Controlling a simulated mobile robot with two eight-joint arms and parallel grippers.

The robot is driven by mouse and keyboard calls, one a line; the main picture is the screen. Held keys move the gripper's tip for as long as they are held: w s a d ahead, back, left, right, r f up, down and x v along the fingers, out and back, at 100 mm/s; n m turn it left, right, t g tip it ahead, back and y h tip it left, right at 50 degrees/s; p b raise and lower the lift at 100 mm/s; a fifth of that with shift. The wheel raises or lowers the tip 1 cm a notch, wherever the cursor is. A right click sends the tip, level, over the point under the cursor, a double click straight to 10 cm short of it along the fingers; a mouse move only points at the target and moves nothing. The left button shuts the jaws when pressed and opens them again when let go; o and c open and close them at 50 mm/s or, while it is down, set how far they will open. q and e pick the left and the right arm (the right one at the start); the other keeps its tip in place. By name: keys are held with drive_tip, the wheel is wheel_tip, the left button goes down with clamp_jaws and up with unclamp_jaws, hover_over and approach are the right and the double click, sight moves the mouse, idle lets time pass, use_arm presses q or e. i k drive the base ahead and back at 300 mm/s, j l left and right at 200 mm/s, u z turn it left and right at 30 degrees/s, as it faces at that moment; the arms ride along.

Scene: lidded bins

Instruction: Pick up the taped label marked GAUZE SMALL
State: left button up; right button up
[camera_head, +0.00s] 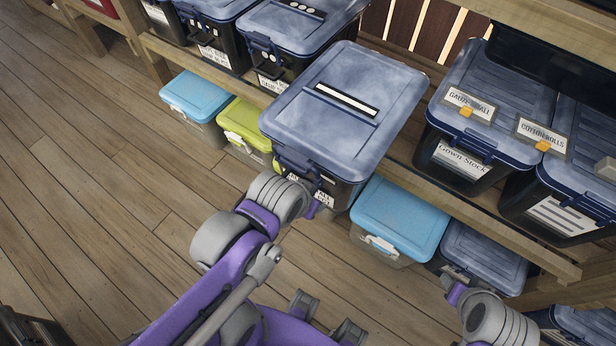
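The label that reads GAUZE SMALL, partly blurred (468,101), lies on the blue lid of the bin marked Gown Stock (463,160), on the right side of the shelf. A small orange-yellow piece sits at its lower edge. My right gripper (455,288) is low at right, beside the lower dark-lidded bin, well below the label.
The middle bin juts out past the wooden shelf edge (480,212). Light-blue bins (400,215) and a lime-lidded bin (245,125) stand below. A dark object overhangs the right bins at the back. Wooden floor at left is clear.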

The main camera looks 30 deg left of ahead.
sight(484, 113)
drive_tip(key=u, duration=1.4)
drive_tip(key=l+u, duration=0.2)
drive_tip(key=l, duration=1.15)
drive_tip(key=k, duration=0.05)
